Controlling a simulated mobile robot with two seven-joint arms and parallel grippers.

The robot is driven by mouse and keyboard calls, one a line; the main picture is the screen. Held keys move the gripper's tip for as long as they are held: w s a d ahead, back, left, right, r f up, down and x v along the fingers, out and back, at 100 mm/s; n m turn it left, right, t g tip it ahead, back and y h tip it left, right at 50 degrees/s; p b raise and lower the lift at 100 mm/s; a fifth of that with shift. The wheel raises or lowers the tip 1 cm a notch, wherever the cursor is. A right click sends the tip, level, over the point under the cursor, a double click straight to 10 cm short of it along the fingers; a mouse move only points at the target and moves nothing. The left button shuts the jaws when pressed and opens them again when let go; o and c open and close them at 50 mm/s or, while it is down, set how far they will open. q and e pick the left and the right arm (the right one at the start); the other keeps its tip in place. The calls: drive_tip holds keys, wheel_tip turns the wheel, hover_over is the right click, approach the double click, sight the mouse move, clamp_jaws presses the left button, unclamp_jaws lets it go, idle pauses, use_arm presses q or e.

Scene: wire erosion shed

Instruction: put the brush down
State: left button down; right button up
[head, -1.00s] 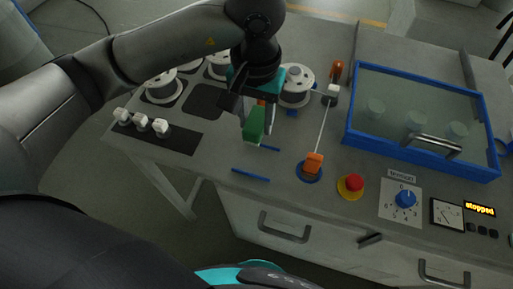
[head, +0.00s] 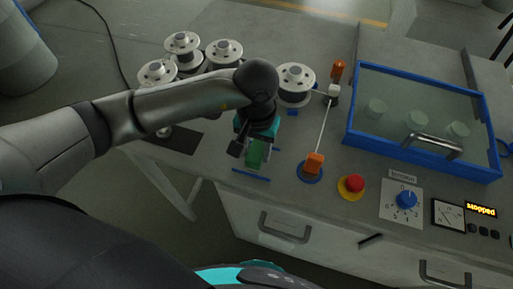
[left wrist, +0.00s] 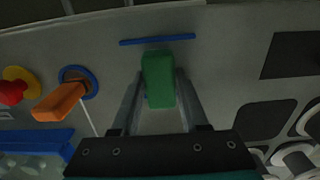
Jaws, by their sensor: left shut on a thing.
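My left gripper (head: 255,147) is shut on the green brush (head: 254,157), low over the grey bench top. In the left wrist view the brush (left wrist: 158,79) shows as a green block between the two fingers (left wrist: 158,92). A blue strip (head: 250,175) lies on the bench just in front of the brush; this strip (left wrist: 157,40) also shows beyond it in the left wrist view. A second blue mark is mostly hidden by the brush and fingers. I cannot tell whether the brush touches the bench. My right gripper is not in view.
An orange block on a blue disc (head: 313,164), with a wire running up from it, stands right of the gripper. A red button (head: 354,184) and a blue-framed lidded box (head: 347,130) are further right. Several spools (head: 297,82) stand behind. Bare bench lies around the blue strip.

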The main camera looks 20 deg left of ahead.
sight(257, 151)
use_arm(q)
drive_tip(key=shift+f, duration=0.1)
drive_tip(key=shift+f+b, duration=0.1)
drive_tip(key=shift+b, duration=0.2)
drive_tip(key=c, duration=0.6)
unclamp_jaws()
drive_tip(key=shift+o, duration=0.9)
drive_tip(key=shift+r, duration=0.2)
drive_tip(key=shift+r+p, duration=0.25)
drive_tip(key=shift+p, duration=0.1)
wheel_tip(257, 151, up, 12)
drive_tip(key=shift+f, duration=0.2)
